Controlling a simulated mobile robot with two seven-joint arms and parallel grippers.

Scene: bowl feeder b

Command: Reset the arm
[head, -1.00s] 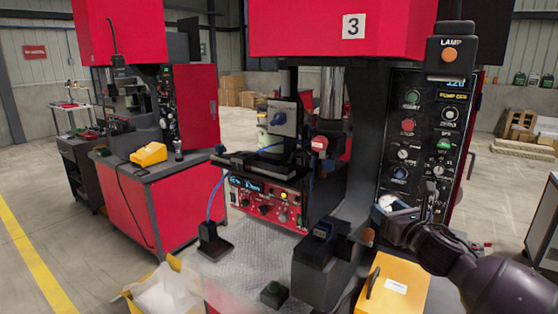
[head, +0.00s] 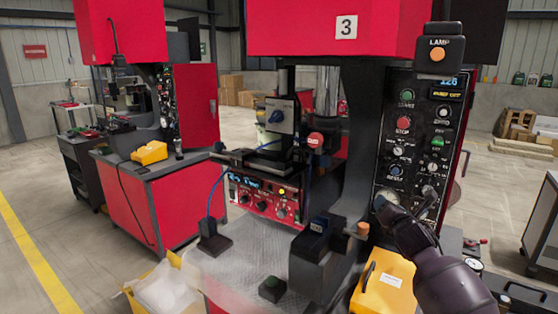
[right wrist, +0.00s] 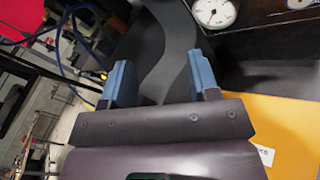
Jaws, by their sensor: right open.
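My right gripper (head: 389,208) is in front of the lower part of the control panel (head: 415,140) of machine 3, just above the yellow box. In the right wrist view its two blue-grey fingers (right wrist: 160,80) stand apart, with nothing held between them. Behind the fingers is a dark curved machine part, and a white dial gauge (right wrist: 214,10) is at the top right. My right arm comes in from the bottom right of the head view. My left gripper is not in view.
A yellow box (head: 384,287) lies under my right arm. The red press head (head: 300,28) overhangs above. Open floor lies at left.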

